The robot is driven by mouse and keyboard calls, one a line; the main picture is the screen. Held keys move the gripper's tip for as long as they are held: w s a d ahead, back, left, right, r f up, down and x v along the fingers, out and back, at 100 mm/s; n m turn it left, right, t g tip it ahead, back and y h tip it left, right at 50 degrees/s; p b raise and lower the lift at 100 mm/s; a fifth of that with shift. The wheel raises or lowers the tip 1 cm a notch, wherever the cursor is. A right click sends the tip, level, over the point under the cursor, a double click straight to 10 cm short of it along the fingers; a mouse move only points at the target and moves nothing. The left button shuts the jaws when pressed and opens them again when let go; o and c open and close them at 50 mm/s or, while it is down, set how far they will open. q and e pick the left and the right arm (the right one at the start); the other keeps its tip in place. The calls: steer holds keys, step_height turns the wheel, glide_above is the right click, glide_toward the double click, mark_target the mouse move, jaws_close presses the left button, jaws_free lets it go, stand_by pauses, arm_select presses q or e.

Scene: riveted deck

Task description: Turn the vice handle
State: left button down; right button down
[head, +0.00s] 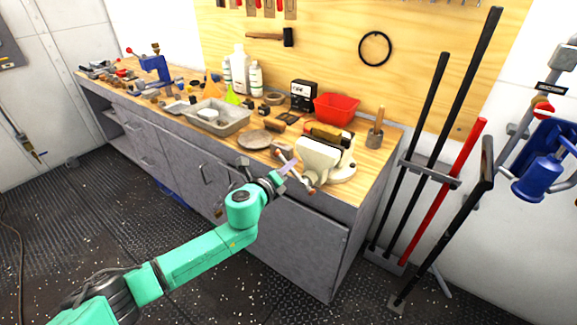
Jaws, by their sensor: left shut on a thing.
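A cream-coloured vice (322,158) stands on the right end of the wooden workbench. Its handle (308,188) is on the front side, facing me, and is small and partly hidden by my gripper. My left arm is green and reaches in from the lower left. My left gripper (290,166) is at the front of the vice, shut on the vice handle; the fingertips are too small to show the grip closely. My right gripper is not in view.
The workbench (375,158) holds a grey tray (232,125), a red bin (336,108), bottles (239,70) and a blue vice (155,66) farther left. Long-handled tools (432,130) stand in a rack at the right. The floor before the bench is clear.

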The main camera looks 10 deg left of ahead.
arm_select(q)
steer(key=shift+s+d+f, duration=0.1)
steer(key=shift+f, duration=0.05)
steer(key=c, duration=1.1)
jaws_free()
steer(key=shift+o, duration=1.3)
steer(key=shift+s, duration=0.15)
steer(key=shift+s+r, duration=0.1)
steer(key=shift+r, duration=0.2)
steer(key=shift+f, duration=0.1)
steer(key=b+v, duration=0.2)
steer(key=v, duration=1.2)
steer(key=shift+s, duration=0.3)
